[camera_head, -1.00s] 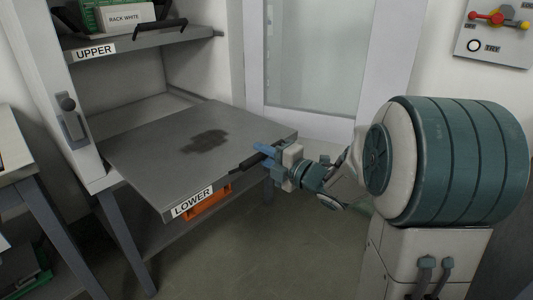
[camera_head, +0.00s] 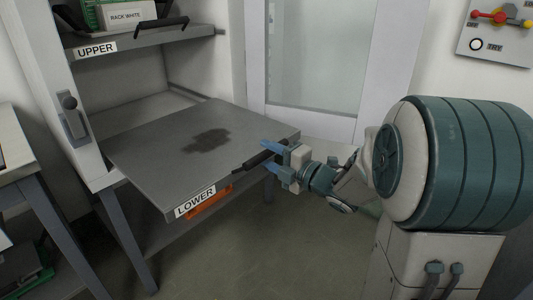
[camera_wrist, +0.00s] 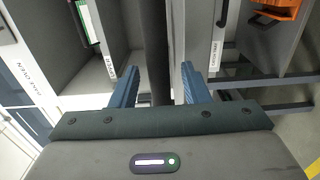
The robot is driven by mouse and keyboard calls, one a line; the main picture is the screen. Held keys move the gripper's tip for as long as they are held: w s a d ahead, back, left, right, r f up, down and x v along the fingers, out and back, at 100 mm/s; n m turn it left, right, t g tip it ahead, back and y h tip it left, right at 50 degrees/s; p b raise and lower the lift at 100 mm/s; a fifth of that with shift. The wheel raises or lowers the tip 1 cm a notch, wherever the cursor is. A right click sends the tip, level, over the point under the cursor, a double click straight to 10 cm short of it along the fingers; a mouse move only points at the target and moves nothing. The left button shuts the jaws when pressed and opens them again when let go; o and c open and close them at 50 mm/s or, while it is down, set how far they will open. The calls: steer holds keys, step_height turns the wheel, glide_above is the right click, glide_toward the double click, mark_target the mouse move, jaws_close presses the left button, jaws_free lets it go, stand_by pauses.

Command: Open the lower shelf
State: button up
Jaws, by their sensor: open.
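The lower shelf (camera_head: 160,150), a grey board with a LOWER label (camera_head: 195,202), stands pulled out well forward of the cabinet. Its dark bar handle (camera_head: 252,161) is on the front edge. My gripper (camera_head: 267,155) is at the right end of this handle, with its blue fingers spread apart above and below it. In the wrist view, the dark bar (camera_wrist: 156,45) lies between the two open blue fingers (camera_wrist: 157,84), with gaps on both sides. The upper shelf (camera_head: 140,40) above has its own dark handle (camera_head: 160,26) and an UPPER label.
A box marked RACK WHITE (camera_head: 133,15) sits on the upper shelf. An orange object (camera_head: 208,203) is beneath the lower shelf. A side table (camera_head: 15,150) stands at the left. A glazed door (camera_head: 315,55) is behind. The floor in front is clear.

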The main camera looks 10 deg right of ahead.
steer(key=p+v, duration=0.2)
steer(key=v, duration=1)
steer(key=shift+s+d, duration=0.2)
steer(key=shift+s, duration=0.1)
steer(key=w+d+r+m+g+h+p, duration=0.1)
steer(key=d+r+m+h+p, duration=0.2)
steer(key=r+m+h+p, duration=0.55)
steer(key=w+d+r+m+g+h+p, duration=0.1)
steer(key=d+r+m+h+p, duration=0.3)
steer(key=r+m+p, duration=0.6)
steer(key=s+a+r+m+g+p, duration=0.4)
steer(key=s+a+p, duration=0.1)
steer(key=s+p, duration=0.2)
steer(key=s+a+r+m+g+p, duration=0.3)
steer(key=s+a+r+g+p, duration=0.1)
steer(key=s+p, duration=0.3)
steer(key=s+a+g+y, duration=0.1)
steer(key=s, duration=0.1)
steer(key=shift+s+a+r+m+p, duration=0.3)
steer(key=shift+s+a+m+p, duration=0.05)
steer(key=shift+s+a, duration=0.05)
